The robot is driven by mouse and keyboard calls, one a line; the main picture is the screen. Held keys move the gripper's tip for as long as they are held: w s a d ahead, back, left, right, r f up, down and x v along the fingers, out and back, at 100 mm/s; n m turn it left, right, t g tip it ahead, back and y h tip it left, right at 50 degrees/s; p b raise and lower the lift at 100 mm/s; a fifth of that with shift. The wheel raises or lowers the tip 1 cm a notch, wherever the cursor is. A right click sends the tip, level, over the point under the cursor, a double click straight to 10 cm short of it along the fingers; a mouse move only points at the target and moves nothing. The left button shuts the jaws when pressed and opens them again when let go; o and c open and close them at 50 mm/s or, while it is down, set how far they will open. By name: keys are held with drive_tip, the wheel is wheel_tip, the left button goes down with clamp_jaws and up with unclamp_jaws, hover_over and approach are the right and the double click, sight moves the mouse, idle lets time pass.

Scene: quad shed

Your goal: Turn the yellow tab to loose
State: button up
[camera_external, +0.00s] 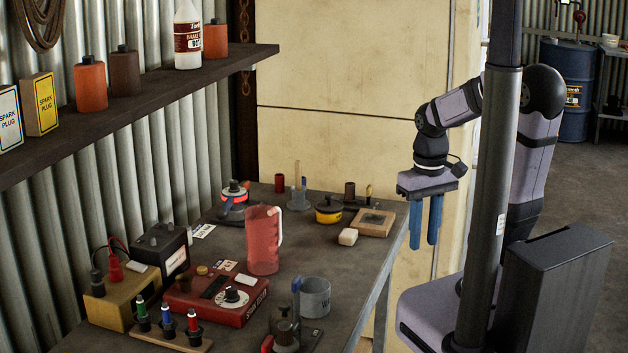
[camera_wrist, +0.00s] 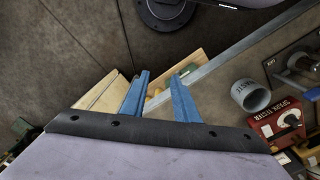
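My gripper (camera_external: 425,225) hangs with its two blue fingers pointing down, to the right of the workbench and clear of it. In the wrist view its fingers (camera_wrist: 160,76) stand apart with nothing held between them. I cannot tell for certain which is the task's tab, and no "loose" marking is readable. My gripper touches neither.
A shelf (camera_external: 130,125) with bottles overhangs the left. The air around my gripper is free.

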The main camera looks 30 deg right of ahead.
drive_tip(key=w+d+f+m+t+h+b, duration=0.1)
drive_tip(key=w+d+f+m+h+b, duration=0.15)
drive_tip(key=w+d, duration=0.45)
drive_tip(key=m+t+h+b, duration=0.6)
drive_tip(key=t+h+b, duration=0.15)
drive_tip(key=b, duration=0.25)
approach(369, 188)
wheel_tip(369, 188, up, 3)
drive_tip(key=w+d, duration=0.1)
drive_tip(key=d, duration=0.2)
drive_tip(key=f, duration=0.2)
drive_tip(key=w+f+t, duration=0.1)
drive_tip(key=shift+a+f+m+y, duration=0.25)
drive_tip(key=shift+f+y, duration=0.05)
drive_tip(key=shift+f, duration=0.1)
drive_tip(key=shift+s+f, duration=0.1)
drive_tip(key=shift+f, duration=0.25)
drive_tip(key=shift+p+x, duration=1.75)
drive_tip(key=shift+x, duration=1.95)
clamp_jaws()
